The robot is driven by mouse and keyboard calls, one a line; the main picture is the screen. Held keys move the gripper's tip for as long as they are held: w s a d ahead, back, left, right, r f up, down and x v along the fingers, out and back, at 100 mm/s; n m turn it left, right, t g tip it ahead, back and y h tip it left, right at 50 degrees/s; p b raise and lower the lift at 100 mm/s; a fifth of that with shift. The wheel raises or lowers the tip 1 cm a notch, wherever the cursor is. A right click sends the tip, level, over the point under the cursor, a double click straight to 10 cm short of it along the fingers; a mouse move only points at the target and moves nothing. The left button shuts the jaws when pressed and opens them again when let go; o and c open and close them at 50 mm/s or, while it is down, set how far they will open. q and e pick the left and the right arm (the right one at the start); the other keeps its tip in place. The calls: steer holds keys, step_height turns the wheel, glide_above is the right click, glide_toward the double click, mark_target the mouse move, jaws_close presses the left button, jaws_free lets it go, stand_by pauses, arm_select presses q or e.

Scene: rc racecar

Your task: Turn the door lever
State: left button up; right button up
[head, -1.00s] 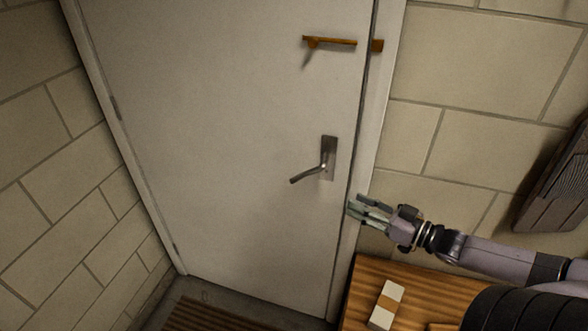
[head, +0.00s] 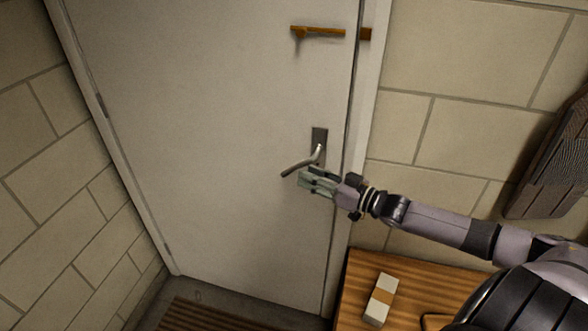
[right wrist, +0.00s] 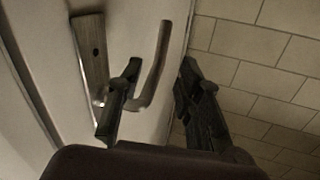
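The metal door lever (head: 298,164) sticks out to the left from a dark plate (head: 319,138) on the white door (head: 210,130), drooping slightly at its tip. My right gripper (head: 304,180) is just below and beside the lever in the head view. In the right wrist view, the gripper (right wrist: 160,72) is open, with its two fingers apart. The bent lever (right wrist: 157,68) appears between the fingers there, partly behind the left finger. I cannot tell whether they touch. My left gripper is not in view.
An orange-brown latch bar (head: 330,33) sits high on the door and frame. A wooden table (head: 352,290) with a pale block (head: 380,300) stands below my right arm. A dark ribbed panel (head: 550,160) is on the right wall. A slatted mat (head: 210,318) lies on the floor.

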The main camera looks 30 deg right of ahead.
mark_target(294, 169)
steer(key=shift+x, duration=3)
steer(key=shift+s, duration=0.1)
steer(key=shift+c, duration=0.4)
jaws_close()
